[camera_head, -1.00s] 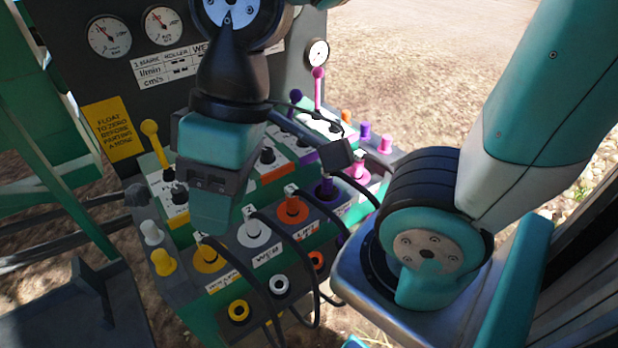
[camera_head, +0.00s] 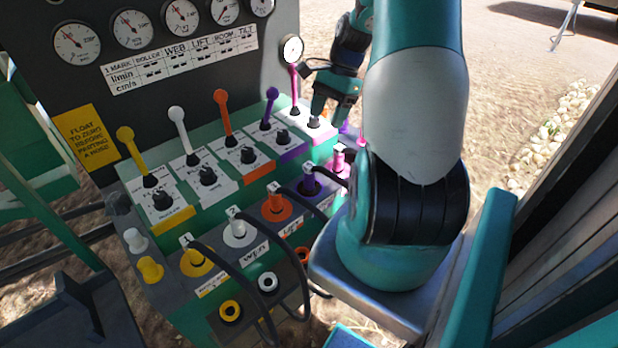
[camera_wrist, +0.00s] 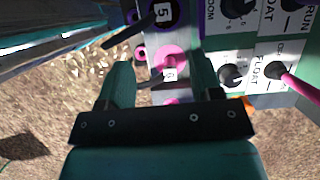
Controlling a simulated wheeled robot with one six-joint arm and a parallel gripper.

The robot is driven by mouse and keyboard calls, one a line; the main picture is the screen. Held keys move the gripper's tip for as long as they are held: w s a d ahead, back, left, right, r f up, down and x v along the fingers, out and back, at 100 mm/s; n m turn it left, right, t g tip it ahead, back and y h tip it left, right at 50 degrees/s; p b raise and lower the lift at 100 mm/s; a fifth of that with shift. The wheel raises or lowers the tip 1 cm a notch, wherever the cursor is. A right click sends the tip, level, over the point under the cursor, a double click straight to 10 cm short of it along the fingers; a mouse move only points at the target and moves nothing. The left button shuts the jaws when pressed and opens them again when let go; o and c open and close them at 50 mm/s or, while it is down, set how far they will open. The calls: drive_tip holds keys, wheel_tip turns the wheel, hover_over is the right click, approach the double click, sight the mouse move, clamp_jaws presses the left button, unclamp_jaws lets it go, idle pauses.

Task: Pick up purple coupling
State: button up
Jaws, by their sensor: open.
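The purple coupling (camera_head: 311,182) stands in the row of couplings on the panel's lower shelf, with a black hose beside it. In the wrist view a coupling labelled 5, which looks purple (camera_wrist: 172,16), is at the top edge, partly cut off. My gripper (camera_head: 331,108) is at the panel's right end, beyond and to the right of the purple coupling, apart from it. In the wrist view its two fingers (camera_wrist: 165,82) are spread and hold nothing. The pink coupling (camera_wrist: 168,58) labelled 6 shows ahead of the gap between them.
Orange (camera_head: 275,204), white (camera_head: 238,232) and yellow (camera_head: 193,262) couplings stand left of the purple one, with hoses looping in front. Upright levers, including a purple one (camera_head: 270,103) and a pink one (camera_head: 294,82), rise behind. Open ground lies to the right.

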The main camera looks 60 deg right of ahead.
sight(313, 165)
drive_tip(key=p+x, duration=0.1)
drive_tip(key=x, duration=1)
drive_tip(key=shift+s+f+p, duration=0.15)
drive_tip(key=shift+f+p, duration=0.25)
drive_tip(key=shift+f, duration=0.05)
drive_tip(key=shift+w+p+x, duration=0.15)
drive_tip(key=shift+p+x, duration=0.35)
drive_tip(key=shift+x, duration=0.9)
drive_tip(key=shift+w+p+x, duration=0.2)
drive_tip(key=shift+p+x, duration=0.25)
drive_tip(key=shift+x, duration=1)
drive_tip(key=shift+d, duration=0.1)
clamp_jaws()
drive_tip(key=shift+r, duration=0.15)
